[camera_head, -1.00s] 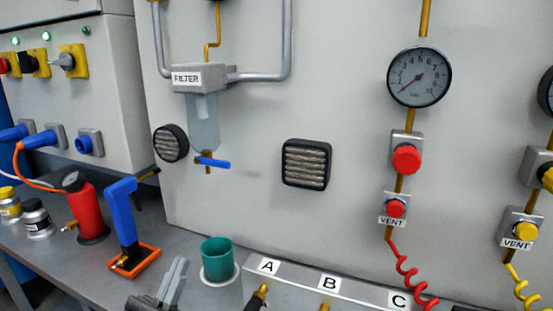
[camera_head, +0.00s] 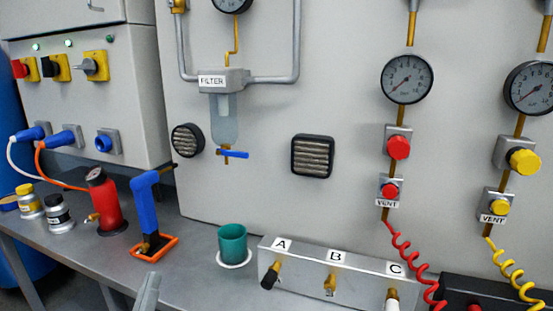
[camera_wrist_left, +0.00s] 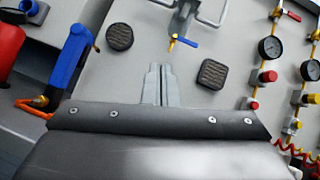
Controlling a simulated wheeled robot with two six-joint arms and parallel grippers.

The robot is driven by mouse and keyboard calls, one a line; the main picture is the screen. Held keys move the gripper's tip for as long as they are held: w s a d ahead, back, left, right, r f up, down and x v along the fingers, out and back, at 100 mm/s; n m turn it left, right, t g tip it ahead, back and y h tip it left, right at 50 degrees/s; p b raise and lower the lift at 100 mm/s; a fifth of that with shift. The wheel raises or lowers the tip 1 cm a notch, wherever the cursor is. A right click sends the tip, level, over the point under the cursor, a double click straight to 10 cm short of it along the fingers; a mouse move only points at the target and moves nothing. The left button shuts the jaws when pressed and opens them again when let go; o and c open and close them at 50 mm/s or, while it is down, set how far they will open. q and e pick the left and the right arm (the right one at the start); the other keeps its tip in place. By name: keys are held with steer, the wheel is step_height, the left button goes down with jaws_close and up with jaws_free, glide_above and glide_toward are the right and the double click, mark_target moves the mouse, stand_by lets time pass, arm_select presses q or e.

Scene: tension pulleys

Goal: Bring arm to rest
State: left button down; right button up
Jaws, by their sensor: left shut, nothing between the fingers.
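My left gripper (camera_head: 147,293) shows at the bottom edge of the head view, low over the bench front. Only its grey fingertips are in that view. In the left wrist view its two fingers (camera_wrist_left: 160,84) are shut together with nothing between them. They point towards the panel with the filter. The gripper is apart from the teal cup (camera_head: 232,243) and from the blue-handled tool (camera_head: 147,205) in its orange frame. My right gripper is in neither view.
A red bottle (camera_head: 103,203) and small jars (camera_head: 58,213) stand at the left. The filter (camera_head: 224,118), gauges (camera_head: 407,79) and vent valves are on the wall panel. Red and yellow coiled hoses hang at the right.

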arm_select(q)
steer(key=s+a+f+n+g+y, duration=0.45)
steer(key=a+f+n+g, duration=0.2)
steer(key=f+n, duration=0.5)
steer(key=s+a+f+n+g+y, duration=0.45)
steer(key=f+n+g, duration=0.35)
steer(key=n, duration=0.6)
steer(key=s+d+f+n+g+h, duration=0.1)
steer(key=s+f+n+g+h, duration=0.1)
steer(key=s+f+n+g, duration=0.45)
steer(key=s+d+f+n+g+h, duration=0.1)
steer(key=s+f+n, duration=0.15)
steer(key=s, duration=0.65)
step_height(320, 180, down, 19)
steer(key=a+p, duration=0.2)
steer(key=p, duration=0.4)
steer(key=s+d+f+g+h+p, duration=0.1)
steer(key=s+f+p, duration=0.4)
steer(key=s+f, duration=0.6)
steer(key=s+g, duration=0.1)
steer(key=s, duration=0.2)
steer(key=shift+s+d, duration=0.35)
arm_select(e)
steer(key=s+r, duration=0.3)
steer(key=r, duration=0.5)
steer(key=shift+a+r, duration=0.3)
